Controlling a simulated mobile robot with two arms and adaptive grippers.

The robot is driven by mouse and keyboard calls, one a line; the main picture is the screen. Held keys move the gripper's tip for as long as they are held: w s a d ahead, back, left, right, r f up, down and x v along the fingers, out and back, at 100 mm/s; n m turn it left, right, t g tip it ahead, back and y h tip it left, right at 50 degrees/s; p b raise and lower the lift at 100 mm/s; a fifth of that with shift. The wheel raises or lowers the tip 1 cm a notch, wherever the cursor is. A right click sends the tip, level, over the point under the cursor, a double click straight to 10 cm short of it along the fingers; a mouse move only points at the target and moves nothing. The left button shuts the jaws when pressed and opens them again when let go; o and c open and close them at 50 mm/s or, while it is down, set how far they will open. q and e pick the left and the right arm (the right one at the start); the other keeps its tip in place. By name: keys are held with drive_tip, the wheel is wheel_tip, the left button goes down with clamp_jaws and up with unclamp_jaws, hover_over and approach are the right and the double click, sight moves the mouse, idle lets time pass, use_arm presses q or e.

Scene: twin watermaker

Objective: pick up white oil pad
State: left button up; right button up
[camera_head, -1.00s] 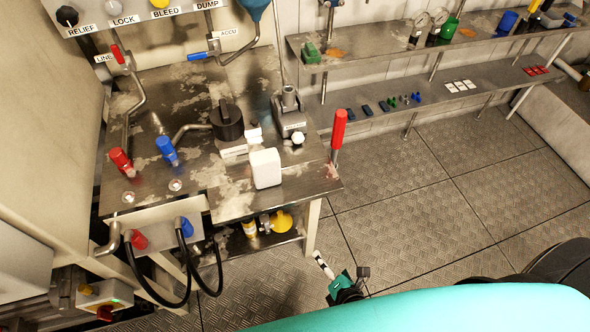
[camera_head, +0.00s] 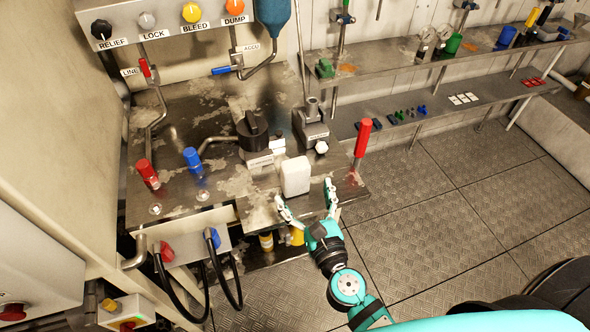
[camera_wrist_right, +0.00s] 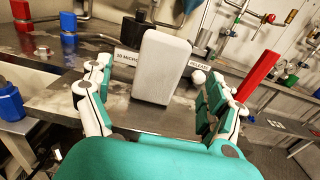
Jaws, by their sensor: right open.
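The white oil pad (camera_head: 296,176) is a thick white block with rounded corners, standing upright near the front edge of the metal bench. It also shows large in the middle of the right wrist view (camera_wrist_right: 161,67). My right gripper (camera_head: 303,191) is open and empty at the bench's front edge, its fingers spread toward the pad. In the wrist view the pad appears between the two fingers, with visible gaps on both sides. I cannot tell whether the fingertips reach past its front face. My left gripper is not in view.
A red-handled lever (camera_head: 362,138) rises at the bench's right corner. A dark round-topped housing (camera_head: 252,130) and a grey metal fitting (camera_head: 311,122) stand behind the pad. Red (camera_head: 148,174) and blue (camera_head: 193,160) fittings are at left. Open floor lies to the right.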

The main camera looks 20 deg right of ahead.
sight(298, 179)
drive_tip(key=shift+w, duration=1.15)
drive_tip(key=w+p, duration=0.1)
drive_tip(key=w, duration=0.3)
drive_tip(key=shift+w, duration=0.2)
drive_tip(key=shift+w+f, duration=0.15)
drive_tip(key=shift+w, duration=0.1)
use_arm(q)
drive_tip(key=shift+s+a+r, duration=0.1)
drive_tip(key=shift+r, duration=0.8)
use_arm(e)
drive_tip(key=shift+c, duration=0.5)
drive_tip(key=c, duration=1)
use_arm(q)
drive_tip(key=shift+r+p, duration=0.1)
drive_tip(key=shift+p, duration=0.2)
